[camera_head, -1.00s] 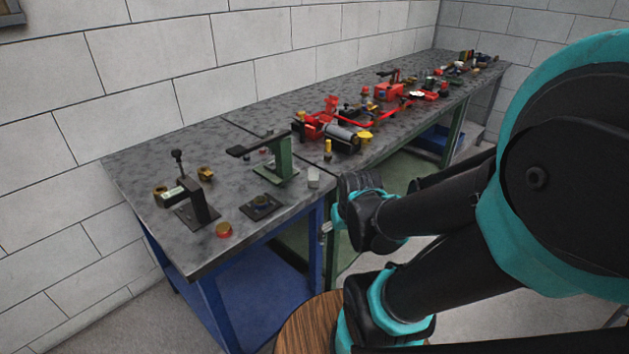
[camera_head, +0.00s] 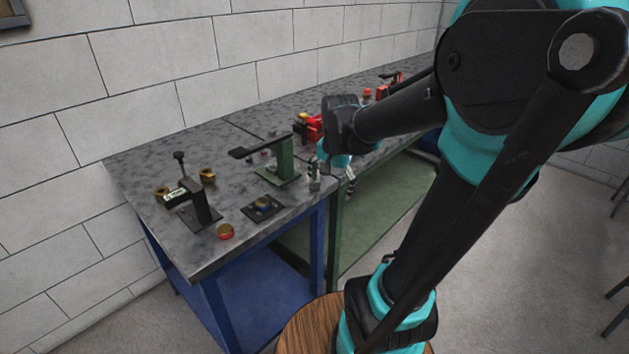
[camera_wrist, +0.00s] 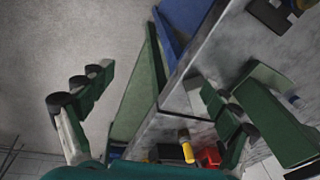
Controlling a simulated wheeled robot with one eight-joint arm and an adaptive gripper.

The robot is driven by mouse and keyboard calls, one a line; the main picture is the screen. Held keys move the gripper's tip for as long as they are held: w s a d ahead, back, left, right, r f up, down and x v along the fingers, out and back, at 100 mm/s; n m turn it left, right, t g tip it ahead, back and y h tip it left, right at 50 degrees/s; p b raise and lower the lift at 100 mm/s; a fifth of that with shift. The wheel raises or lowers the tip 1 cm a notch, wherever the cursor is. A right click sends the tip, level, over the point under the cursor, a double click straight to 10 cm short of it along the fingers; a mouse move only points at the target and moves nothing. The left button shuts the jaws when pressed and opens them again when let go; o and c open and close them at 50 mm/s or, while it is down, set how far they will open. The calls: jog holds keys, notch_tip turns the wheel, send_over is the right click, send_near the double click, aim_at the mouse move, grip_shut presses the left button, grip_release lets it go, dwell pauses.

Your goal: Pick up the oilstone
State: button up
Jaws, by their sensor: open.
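I cannot pick out the oilstone for certain in either view. My gripper (camera_head: 332,178) is open and empty at the front edge of the bench (camera_head: 245,190), to the right of a green bracket (camera_head: 285,162) with a dark arm on top. One finger is over the spot where a small pale block stood, and that block cannot be made out now. In the wrist view the two spread fingers of my gripper (camera_wrist: 158,98) show with the bench edge between them. A yellow-topped cylinder (camera_wrist: 187,150) and a red part (camera_wrist: 208,157) lie beyond, near the right finger.
A black stand (camera_head: 197,205), a red-rimmed brass cap (camera_head: 225,231), brass fittings (camera_head: 208,176) and a dark square plate (camera_head: 262,207) stand on the near bench. Red equipment (camera_head: 315,128) is farther back, partly behind my arm. A block wall (camera_head: 150,60) runs behind.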

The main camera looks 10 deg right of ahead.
jog(key=w+a+r+m+g, duration=0.2)
jog(key=w+a+r+m, duration=0.1)
jog(key=w+r+m, duration=0.95)
jog(key=shift+n, duration=0.55)
jog(key=f, duration=0.3)
jog(key=s+f, duration=0.1)
jog(key=f, duration=0.6)
jog(key=shift+s+f, duration=0.15)
jog(key=shift+s, duration=0.15)
jog(key=shift+d+f, duration=0.2)
jog(key=shift+f, duration=2.7)
jog(key=c, duration=1.5)
notch_tip(320, 180, up, 20)
